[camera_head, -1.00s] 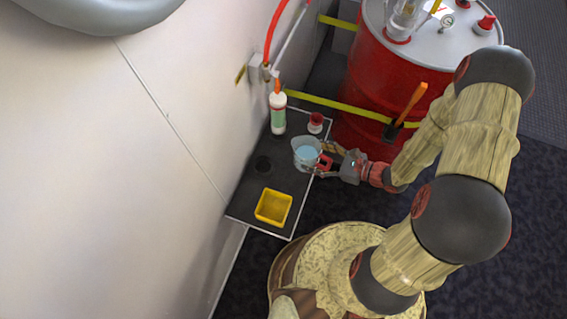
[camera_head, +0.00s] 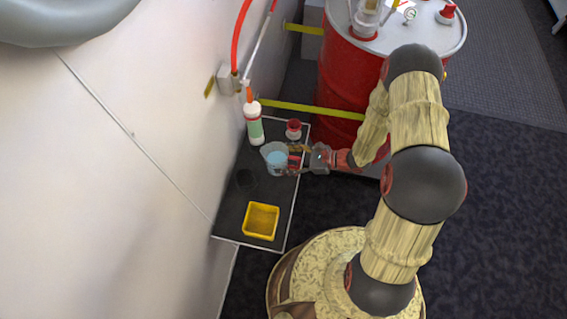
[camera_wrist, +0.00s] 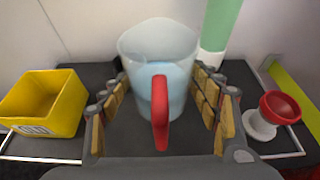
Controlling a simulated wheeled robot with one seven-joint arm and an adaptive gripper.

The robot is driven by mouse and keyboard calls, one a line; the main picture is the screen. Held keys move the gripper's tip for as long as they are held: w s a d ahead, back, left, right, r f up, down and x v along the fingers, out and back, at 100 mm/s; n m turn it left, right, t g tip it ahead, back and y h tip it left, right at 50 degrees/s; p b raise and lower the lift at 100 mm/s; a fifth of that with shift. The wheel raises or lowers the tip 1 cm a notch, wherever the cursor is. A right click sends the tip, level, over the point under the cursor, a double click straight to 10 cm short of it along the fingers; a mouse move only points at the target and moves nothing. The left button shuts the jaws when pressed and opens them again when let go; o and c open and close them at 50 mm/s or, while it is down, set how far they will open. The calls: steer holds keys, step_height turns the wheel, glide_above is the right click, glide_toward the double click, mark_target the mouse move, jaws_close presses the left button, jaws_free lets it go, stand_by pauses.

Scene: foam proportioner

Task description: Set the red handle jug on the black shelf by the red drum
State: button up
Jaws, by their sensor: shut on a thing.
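The red handle jug (camera_head: 275,159) is a clear jug with bluish contents, at the black shelf (camera_head: 225,222) along the wall. In the wrist view the jug (camera_wrist: 158,62) stands upright between my fingers, its red handle facing me. My gripper (camera_head: 292,160) reaches in from the right and is shut on the jug. Whether the jug's base touches the shelf is hard to tell. The red drum (camera_head: 338,85) stands behind the shelf, to its right.
A yellow bin (camera_head: 261,221) sits at the shelf's near end. A white bottle with a green label (camera_head: 254,124) and a small red-and-white cup (camera_head: 293,130) stand at the far end. A yellow rail (camera_head: 310,109) runs behind.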

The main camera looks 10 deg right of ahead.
steer(key=shift+w+f, duration=0.6)
steer(key=shift+f, duration=0.1)
steer(key=f, duration=0.1)
steer(key=f+b, duration=0.2)
steer(key=shift+w+f, duration=0.3)
steer(key=shift+f, duration=0.05)
steer(key=shift+r, duration=0.1)
steer(key=o, duration=1.5)
